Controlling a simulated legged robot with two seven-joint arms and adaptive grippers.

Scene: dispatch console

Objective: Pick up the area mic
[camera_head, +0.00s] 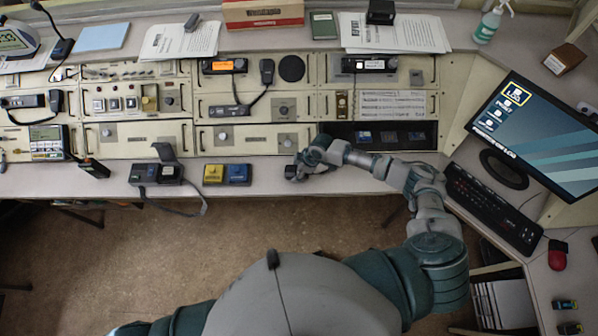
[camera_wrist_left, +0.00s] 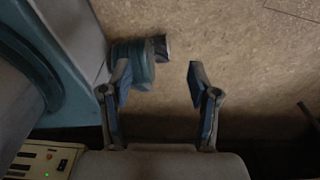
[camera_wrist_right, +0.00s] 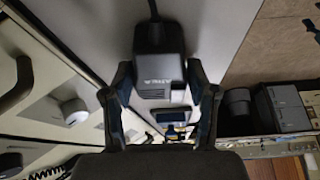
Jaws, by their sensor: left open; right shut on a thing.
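A black block with a thin stalk or cord at its top and small white lettering, which looks like the area mic (camera_wrist_right: 156,64), is between the fingers of my right gripper (camera_wrist_right: 160,80) in the right wrist view. In the head view my right gripper (camera_head: 297,170) is at the desk's front edge, right of the blue box; the held block is mostly hidden there. My left gripper (camera_wrist_left: 158,70) is open and empty over the brown floor in the left wrist view. It does not show in the head view.
Yellow (camera_head: 213,175) and blue (camera_head: 240,175) boxes sit on the front ledge, beside a black device (camera_head: 158,172) with a hanging strap. A keyboard (camera_head: 490,207) and monitor (camera_head: 535,135) stand at right. Console panels (camera_head: 235,140) rise behind. The floor in front is mostly clear.

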